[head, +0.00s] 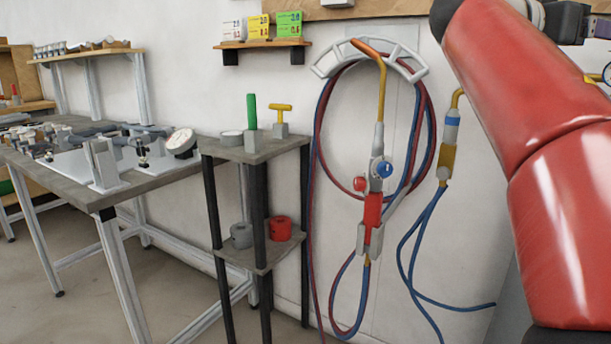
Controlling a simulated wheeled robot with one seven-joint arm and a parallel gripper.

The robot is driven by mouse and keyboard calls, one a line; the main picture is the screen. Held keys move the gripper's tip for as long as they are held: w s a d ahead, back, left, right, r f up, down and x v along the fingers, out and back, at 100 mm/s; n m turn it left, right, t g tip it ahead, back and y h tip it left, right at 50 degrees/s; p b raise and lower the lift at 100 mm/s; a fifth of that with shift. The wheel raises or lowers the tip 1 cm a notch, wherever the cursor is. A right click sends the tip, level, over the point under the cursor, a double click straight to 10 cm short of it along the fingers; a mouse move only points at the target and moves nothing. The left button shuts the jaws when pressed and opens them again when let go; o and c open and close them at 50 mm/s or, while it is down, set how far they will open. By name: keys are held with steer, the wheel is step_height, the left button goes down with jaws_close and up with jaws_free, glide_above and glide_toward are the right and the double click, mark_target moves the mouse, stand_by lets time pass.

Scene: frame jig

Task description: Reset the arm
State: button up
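My own red arm fills the right side of the head view, running from the top centre-right down to the lower right corner. My gripper is not clearly visible; a dark grey part of my arm shows at the top right edge, and no fingertips can be made out. The jig (105,160) stands on a grey workbench (112,198) at the left, well apart from the visible arm.
A small two-tier stand (235,148) holds a green-handled and a yellow-handled tool. A torch (375,190) with red and blue hoses hangs from a wall bracket (325,62). A wall shelf (262,43) carries small boxes. Floor at lower left is clear.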

steer(key=s+a+f+n+t+y, duration=0.15)
steer(key=a+f+n+y, duration=0.25)
steer(key=f, duration=0.6)
steer(key=s+a+f+n+t+y, duration=0.15)
steer(key=a+f+n+y, duration=0.25)
steer(key=f, duration=0.6)
steer(key=s+a+f+n+g+y, duration=0.1)
steer(key=s+a+f+n+y, duration=0.1)
steer(key=f, duration=0.7)
steer(key=s+a+f+n+g+y, duration=0.1)
steer(key=s+a+f+n+y, duration=0.1)
steer(key=s+a+f+y, duration=0.2)
steer(key=s+a+f+n+g+y, duration=0.1)
steer(key=s+a+f+n+y, duration=0.1)
steer(key=s+a+f, duration=0.6)
step_height(320, 180, down, 7)
steer(key=shift+s+r+y, duration=0.15)
steer(key=shift+s+y, duration=0.35)
steer(key=shift+s, duration=0.1)
